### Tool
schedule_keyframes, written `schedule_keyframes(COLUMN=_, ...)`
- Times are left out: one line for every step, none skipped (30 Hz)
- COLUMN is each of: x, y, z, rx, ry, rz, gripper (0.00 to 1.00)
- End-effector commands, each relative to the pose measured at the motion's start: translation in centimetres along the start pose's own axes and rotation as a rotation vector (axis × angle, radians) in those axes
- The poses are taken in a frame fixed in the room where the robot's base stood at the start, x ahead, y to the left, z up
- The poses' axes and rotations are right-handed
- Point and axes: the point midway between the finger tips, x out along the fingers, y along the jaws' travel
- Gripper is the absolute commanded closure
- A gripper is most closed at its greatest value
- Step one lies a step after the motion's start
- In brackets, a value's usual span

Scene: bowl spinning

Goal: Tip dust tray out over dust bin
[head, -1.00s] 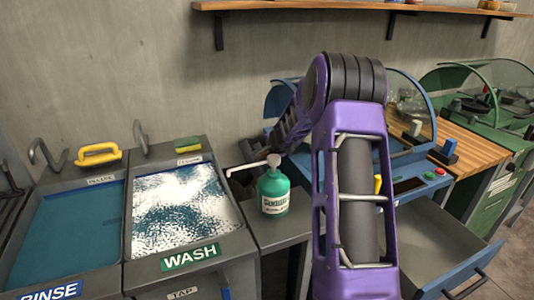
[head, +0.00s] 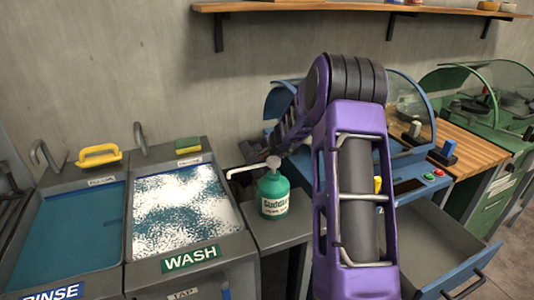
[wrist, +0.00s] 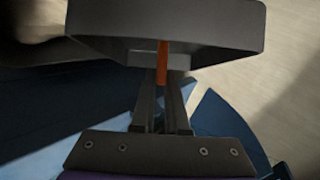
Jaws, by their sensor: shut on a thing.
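My gripper (wrist: 163,105) shows in the wrist view with its two dark fingers close together. It is shut on the dark grey, tray-like dust tray (wrist: 205,25), which spans the top of that view. A narrow orange strip (wrist: 163,62) shows between the fingers, below the tray's near wall. The inside of the tray and any dust in it cannot be seen. In the head view my purple arm hides the gripper and the tray. I cannot make out the dust bin in either view.
A blue machine with a clear curved cover stands behind my arm, its grey drawer (head: 425,245) open at lower right. A green soap bottle (head: 273,195) stands left of my arm. The wash sink (head: 180,215) and rinse sink (head: 70,230) are further left. A wall shelf (head: 340,8) runs above.

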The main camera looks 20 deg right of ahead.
Motion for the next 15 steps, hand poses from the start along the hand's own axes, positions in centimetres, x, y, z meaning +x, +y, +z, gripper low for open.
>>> schedule_keyframes(x=-0.1, y=-0.3, z=0.2, rx=-0.010, ry=0.006, rz=0.004, gripper=1.00)
schedule_keyframes(x=-0.2, y=-0.4, z=0.3, rx=-0.019, ry=0.011, rz=0.008, gripper=1.00)
schedule_keyframes(x=-0.3, y=-0.6, z=0.4, rx=-0.033, ry=0.022, rz=0.015, gripper=1.00)
schedule_keyframes(x=-0.3, y=-0.7, z=0.4, rx=-0.044, ry=0.033, rz=0.022, gripper=1.00)
schedule_keyframes(x=-0.4, y=-0.9, z=0.5, rx=-0.059, ry=0.044, rz=0.029, gripper=1.00)
schedule_keyframes(x=-0.6, y=-1.1, z=0.7, rx=-0.081, ry=0.061, rz=0.041, gripper=1.00)
schedule_keyframes(x=-0.6, y=-1.3, z=0.9, rx=-0.101, ry=0.078, rz=0.051, gripper=1.00)
schedule_keyframes(x=-0.7, y=-1.5, z=1.1, rx=-0.124, ry=0.097, rz=0.063, gripper=1.00)
schedule_keyframes(x=-0.8, y=-1.7, z=1.2, rx=-0.155, ry=0.123, rz=0.081, gripper=1.00)
schedule_keyframes(x=-0.8, y=-1.8, z=1.4, rx=-0.180, ry=0.143, rz=0.094, gripper=1.00)
schedule_keyframes(x=-0.8, y=-1.9, z=1.5, rx=-0.208, ry=0.167, rz=0.109, gripper=1.00)
schedule_keyframes(x=-0.9, y=-2.1, z=1.8, rx=-0.243, ry=0.197, rz=0.129, gripper=1.00)
schedule_keyframes(x=-0.9, y=-2.2, z=1.9, rx=-0.269, ry=0.220, rz=0.143, gripper=1.00)
schedule_keyframes(x=-0.9, y=-2.3, z=2.0, rx=-0.295, ry=0.243, rz=0.157, gripper=1.00)
schedule_keyframes(x=-1.0, y=-2.6, z=2.3, rx=-0.332, ry=0.273, rz=0.176, gripper=1.00)
